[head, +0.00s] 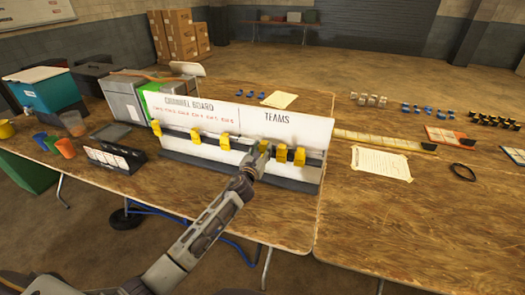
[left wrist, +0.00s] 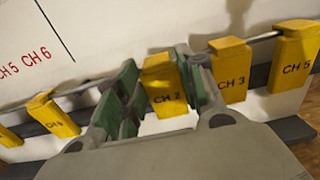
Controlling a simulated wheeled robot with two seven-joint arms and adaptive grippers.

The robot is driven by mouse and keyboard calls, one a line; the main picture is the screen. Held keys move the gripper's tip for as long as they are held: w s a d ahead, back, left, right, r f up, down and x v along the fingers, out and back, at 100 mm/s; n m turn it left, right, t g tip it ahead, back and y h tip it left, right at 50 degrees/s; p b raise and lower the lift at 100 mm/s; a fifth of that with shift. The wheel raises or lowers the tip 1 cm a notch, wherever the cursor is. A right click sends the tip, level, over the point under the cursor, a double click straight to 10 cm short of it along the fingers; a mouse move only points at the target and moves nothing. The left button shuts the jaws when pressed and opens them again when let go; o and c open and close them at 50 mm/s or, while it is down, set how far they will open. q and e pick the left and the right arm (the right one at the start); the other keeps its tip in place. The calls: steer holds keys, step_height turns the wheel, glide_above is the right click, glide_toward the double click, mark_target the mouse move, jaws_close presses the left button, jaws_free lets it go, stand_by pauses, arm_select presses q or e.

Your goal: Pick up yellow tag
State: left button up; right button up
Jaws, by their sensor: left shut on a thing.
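Several yellow tags hang in a row on the rail of the white channel board (head: 185,110) in the head view. My left gripper (head: 257,158) is at the board, under the TEAMS heading. In the left wrist view its green-padded fingers are shut on the yellow tag marked CH 2 (left wrist: 164,86), one on each side. The tag is still at the rail. The yellow tag CH 3 (left wrist: 231,70) is just to its right, and the yellow tag CH 5 (left wrist: 295,56) is farther right. Another yellow tag (left wrist: 52,115) is to the left. My right gripper is out of view.
A black stand with white cards (head: 112,160) and several coloured cups (head: 66,147) are left of the board. A paper sheet (head: 381,163) and a black ring (head: 463,172) lie to the right. The wood table in front of the sheet is clear.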

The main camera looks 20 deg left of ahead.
arm_select(q)
steer(key=shift+s+r, duration=0.25)
steer(key=shift+r, duration=0.1)
steer(key=shift+c, duration=1.2)
steer(key=shift+s+r, duration=0.2)
steer(key=shift+s, duration=0.05)
jaws_close()
steer(key=s+r+p, duration=0.1)
steer(key=s+r, duration=0.5)
steer(key=s, duration=0.6)
steer(key=shift+s+a+r+p, duration=0.2)
steer(key=shift+s+r+p, duration=0.1)
steer(key=shift+s, duration=0.05)
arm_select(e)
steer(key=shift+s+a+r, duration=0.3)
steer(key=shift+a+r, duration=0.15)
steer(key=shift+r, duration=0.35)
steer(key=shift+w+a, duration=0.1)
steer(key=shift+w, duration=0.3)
arm_select(q)
steer(key=shift+s+f, duration=0.1)
steer(key=shift+f, duration=0.2)
steer(key=shift+s+d+f, duration=0.15)
steer(key=shift+f, duration=0.1)
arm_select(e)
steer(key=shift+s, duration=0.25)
